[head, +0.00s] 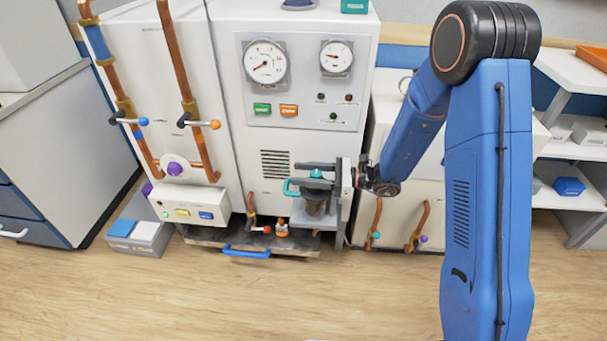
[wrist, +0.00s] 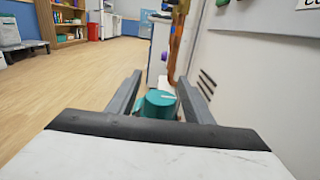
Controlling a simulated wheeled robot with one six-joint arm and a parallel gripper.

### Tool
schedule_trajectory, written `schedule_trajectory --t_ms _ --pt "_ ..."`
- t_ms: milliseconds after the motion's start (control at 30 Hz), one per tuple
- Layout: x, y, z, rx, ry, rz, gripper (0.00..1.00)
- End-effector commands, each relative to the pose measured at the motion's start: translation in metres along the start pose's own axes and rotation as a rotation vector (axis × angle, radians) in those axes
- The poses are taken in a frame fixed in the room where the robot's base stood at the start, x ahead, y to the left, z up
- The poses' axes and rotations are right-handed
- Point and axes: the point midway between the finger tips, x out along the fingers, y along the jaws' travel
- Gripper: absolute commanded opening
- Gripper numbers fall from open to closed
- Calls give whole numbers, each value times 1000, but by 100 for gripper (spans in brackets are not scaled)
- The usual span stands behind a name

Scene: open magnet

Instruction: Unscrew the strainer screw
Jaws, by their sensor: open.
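My gripper (head: 303,174) reaches in from the right at the knob's height. Its two fingers are apart, one on each side of the knob. In the wrist view the teal knob (wrist: 160,101) shows between the open fingers (wrist: 163,88), with gaps visible beside it. I cannot tell whether either finger touches it. The lower part of the screw is hidden.
A small orange-topped item (head: 282,228) and a red-ended valve lever (head: 261,229) are low to the left. The white machine front (head: 275,130) stands close behind. The wooden floor (head: 250,300) in front is clear.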

Motion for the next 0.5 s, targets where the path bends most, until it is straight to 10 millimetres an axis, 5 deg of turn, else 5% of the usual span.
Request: schedule_trajectory --t_ms 67,267,500 --pt "0 0 0 0 0 0 46" --pt "0 0 0 0 0 0 5" --pt "0 1 0 -1 -2 45 5"
